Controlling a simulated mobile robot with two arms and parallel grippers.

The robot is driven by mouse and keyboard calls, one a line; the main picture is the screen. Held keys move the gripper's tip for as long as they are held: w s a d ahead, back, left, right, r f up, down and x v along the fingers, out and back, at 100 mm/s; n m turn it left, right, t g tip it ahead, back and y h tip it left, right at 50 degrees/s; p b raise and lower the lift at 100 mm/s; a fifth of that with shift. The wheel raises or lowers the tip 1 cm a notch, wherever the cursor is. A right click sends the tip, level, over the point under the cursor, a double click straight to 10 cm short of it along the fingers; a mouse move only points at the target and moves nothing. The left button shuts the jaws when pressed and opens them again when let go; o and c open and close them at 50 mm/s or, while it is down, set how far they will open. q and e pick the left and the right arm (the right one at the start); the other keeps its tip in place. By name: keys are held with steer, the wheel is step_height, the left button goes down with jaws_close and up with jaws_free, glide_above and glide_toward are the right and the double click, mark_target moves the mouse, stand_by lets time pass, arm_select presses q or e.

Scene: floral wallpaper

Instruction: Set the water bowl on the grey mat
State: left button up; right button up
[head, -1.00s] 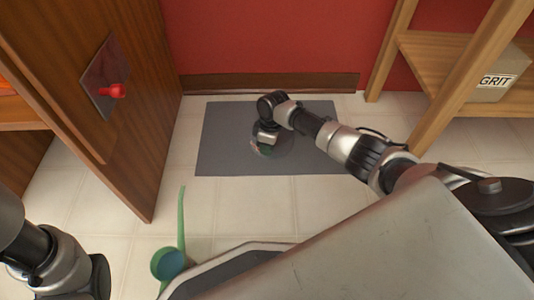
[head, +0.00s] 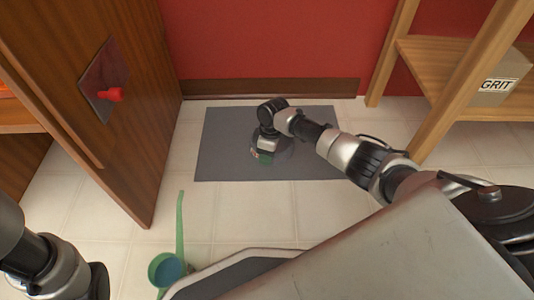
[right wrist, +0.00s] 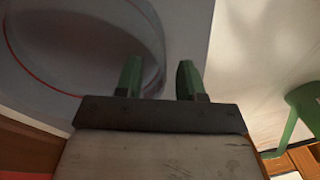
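The grey mat (head: 225,165) lies flat on the tiled floor in front of the red wall. The water bowl (head: 284,152) looks clear and round, and it appears to sit on the mat near its middle, partly hidden by my right gripper. In the right wrist view the bowl (right wrist: 75,45) fills the upper left, with a thin red line around it. My right gripper (head: 264,158) is at the bowl's near left side. Its green fingers (right wrist: 158,80) are apart, with the bowl's edge showing between and beyond them. My left arm shows at the lower left, its fingers out of view.
A green scoop (head: 166,268) with a long handle lies on the floor in front of the mat. A wooden panel (head: 120,150) with a red knob stands left. A wooden shelf (head: 440,60) with a GRIT box (head: 494,88) stands right.

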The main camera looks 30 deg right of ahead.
step_height(320, 180, up, 12)
steer(key=d+p, duration=0.1)
steer(key=p, duration=0.7)
steer(key=shift+w+d+p, duration=0.3)
steer(key=shift+w+d, duration=0.05)
steer(key=shift+w, duration=0.05)
